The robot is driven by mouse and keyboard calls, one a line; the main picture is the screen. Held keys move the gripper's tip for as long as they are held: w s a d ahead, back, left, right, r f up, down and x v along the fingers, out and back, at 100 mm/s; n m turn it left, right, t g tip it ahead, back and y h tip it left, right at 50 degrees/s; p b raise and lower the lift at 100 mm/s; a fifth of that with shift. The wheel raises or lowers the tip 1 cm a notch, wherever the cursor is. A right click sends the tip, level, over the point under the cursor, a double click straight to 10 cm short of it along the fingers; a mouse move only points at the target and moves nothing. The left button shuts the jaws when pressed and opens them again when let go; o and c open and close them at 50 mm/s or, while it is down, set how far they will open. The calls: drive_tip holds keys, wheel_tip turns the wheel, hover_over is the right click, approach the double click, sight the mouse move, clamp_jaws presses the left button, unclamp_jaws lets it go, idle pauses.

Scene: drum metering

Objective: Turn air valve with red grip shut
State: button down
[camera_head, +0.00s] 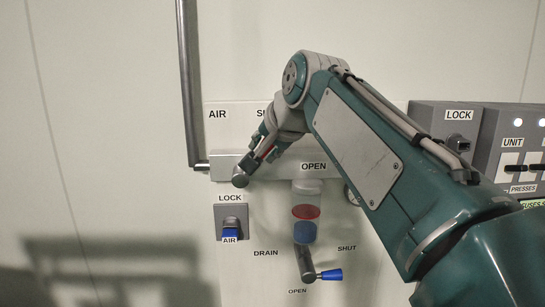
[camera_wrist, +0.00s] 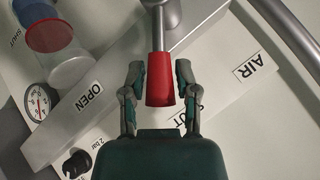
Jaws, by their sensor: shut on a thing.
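The air valve's red grip (camera_wrist: 160,85) is on a short grey lever between my two fingers in the wrist view. My gripper (camera_wrist: 159,73) is shut on it. In the head view the lever's round grey hub (camera_head: 240,178) sits on the pale manifold bar (camera_head: 225,167), and the lever slants up and right into my gripper (camera_head: 266,147). A bit of the red grip (camera_head: 265,151) shows there. The lever points between the OPEN label (camera_head: 314,167) at right and the SHUT label (camera_head: 261,113) above, which my arm partly hides.
Below are a clear bowl with red and blue floats (camera_head: 305,212), a blue-gripped drain lever (camera_head: 330,274) and a lock box with a blue AIR tag (camera_head: 231,235). A vertical pipe (camera_head: 187,80) stands left. A gauge (camera_wrist: 40,102) and knob (camera_wrist: 77,163) are near the bar.

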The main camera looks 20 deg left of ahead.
sight(238, 171)
drive_tip(key=a+h, duration=0.1)
drive_tip(key=s+a+n+t+h, duration=0.1)
drive_tip(key=h, duration=0.1)
drive_tip(key=shift+s+a+r+n, duration=0.2)
drive_tip(key=shift+a+r+n, duration=0.15)
drive_tip(key=shift+a+n, duration=0.05)
drive_tip(key=shift+s+a+n+t+h, duration=0.3)
drive_tip(key=shift+a+t+h, duration=0.1)
drive_tip(key=shift+h, duration=0.2)
drive_tip(key=shift+s+a+n+t+h, duration=0.15)
drive_tip(key=shift+a+n+t+h, duration=0.2)
drive_tip(key=shift+h, duration=0.25)
drive_tip(key=c, duration=0.6)
unclamp_jaws()
drive_tip(key=shift+o, duration=1.2)
drive_tip(key=shift+a, duration=0.1)
drive_tip(key=shift+a+r, duration=0.1)
drive_tip(key=shift+r, duration=0.15)
